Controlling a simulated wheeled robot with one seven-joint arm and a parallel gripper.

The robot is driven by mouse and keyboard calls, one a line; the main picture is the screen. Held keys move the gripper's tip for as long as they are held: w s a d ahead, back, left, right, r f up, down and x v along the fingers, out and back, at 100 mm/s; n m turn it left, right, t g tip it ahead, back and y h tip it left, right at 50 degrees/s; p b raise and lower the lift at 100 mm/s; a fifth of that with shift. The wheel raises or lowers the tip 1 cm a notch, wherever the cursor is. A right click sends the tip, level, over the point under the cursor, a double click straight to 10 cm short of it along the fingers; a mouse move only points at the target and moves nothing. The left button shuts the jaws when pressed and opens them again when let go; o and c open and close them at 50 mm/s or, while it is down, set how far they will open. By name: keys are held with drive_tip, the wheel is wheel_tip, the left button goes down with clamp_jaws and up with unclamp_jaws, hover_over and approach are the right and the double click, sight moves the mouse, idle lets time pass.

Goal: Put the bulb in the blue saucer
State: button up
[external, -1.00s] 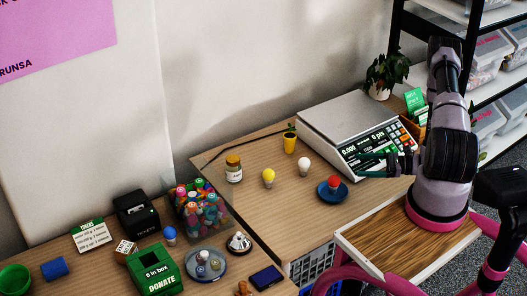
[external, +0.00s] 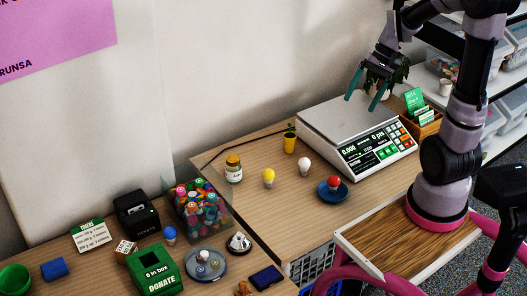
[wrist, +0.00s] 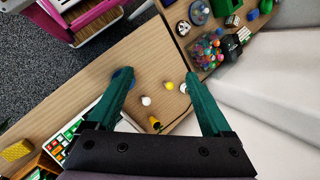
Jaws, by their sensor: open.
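The blue saucer (external: 322,194) is on the wooden counter in front of the scale. A small red thing, perhaps a bulb (external: 334,181), rests in it. A white bulb (external: 304,166) stands on the counter behind and left of the saucer. A yellow bulb (external: 268,177) stands further left. My gripper (external: 365,92) is open and empty, high above the scale. In the wrist view the white bulb (wrist: 146,101) and yellow bulb (wrist: 168,86) show between the spread fingers. The left finger hides most of the saucer (wrist: 119,72).
The scale (external: 348,118) stands behind the saucer. The left counter holds a green donation box (external: 155,272), a tub of colourful figures (external: 201,205) and a grey dish (external: 220,267).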

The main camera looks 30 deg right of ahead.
drive_tip(key=s+r+n+t+h, duration=0.1)
drive_tip(key=s+r+t+h, duration=0.1)
drive_tip(key=r, duration=0.4)
drive_tip(key=s+a+r+n+t+h, duration=0.1)
drive_tip(key=s+r+n+t, duration=0.1)
drive_tip(key=s+r+t, duration=0.2)
wheel_tip(320, 180, up, 2)
drive_tip(key=shift+s+a+r+t+h, duration=0.2)
drive_tip(key=shift+t+h, duration=0.1)
drive_tip(key=shift+h, duration=0.1)
